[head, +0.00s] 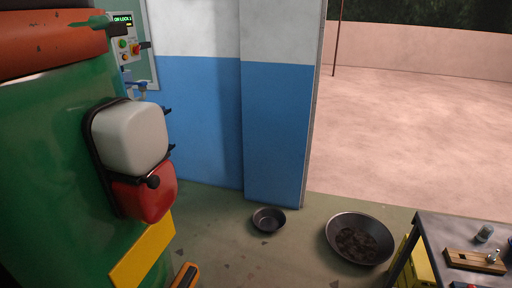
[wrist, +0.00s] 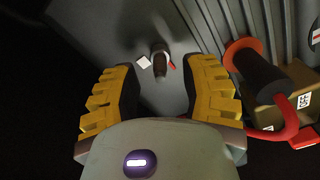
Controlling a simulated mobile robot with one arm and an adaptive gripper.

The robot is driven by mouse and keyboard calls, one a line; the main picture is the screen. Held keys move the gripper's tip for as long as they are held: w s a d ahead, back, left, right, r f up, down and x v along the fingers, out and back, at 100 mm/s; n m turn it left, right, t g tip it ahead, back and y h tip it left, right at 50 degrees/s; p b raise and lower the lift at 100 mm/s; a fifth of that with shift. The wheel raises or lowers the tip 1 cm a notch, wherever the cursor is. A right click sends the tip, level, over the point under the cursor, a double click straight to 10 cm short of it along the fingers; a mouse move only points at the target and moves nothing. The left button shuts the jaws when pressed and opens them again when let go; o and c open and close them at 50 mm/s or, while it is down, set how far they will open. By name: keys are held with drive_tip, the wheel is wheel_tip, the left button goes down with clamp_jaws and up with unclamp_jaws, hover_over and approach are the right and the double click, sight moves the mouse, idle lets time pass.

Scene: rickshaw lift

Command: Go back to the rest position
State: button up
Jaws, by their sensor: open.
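My gripper (wrist: 163,78) shows in the wrist view with its two yellow-and-black fingers spread wide apart. Nothing is between them. Beyond the gap is a grey surface with a small dark cylindrical stub (wrist: 160,64), a white tag (wrist: 143,62) and a red sliver. The fingers look apart from the stub, though the exact distance is unclear. I cannot make out the gripper for certain in the head view.
A green rickshaw body (head: 60,170) with a white-and-red lamp (head: 134,138) fills the head view's left. A control panel (head: 127,47) hangs behind it. A small bowl (head: 268,220), a large pan (head: 359,240) and a workbench (head: 440,238) stand right. A black cylinder (wrist: 256,72) has red ends.

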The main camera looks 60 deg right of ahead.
drive_tip(key=shift+x, duration=1.25)
drive_tip(key=shift+d, duration=0.1)
clamp_jaws()
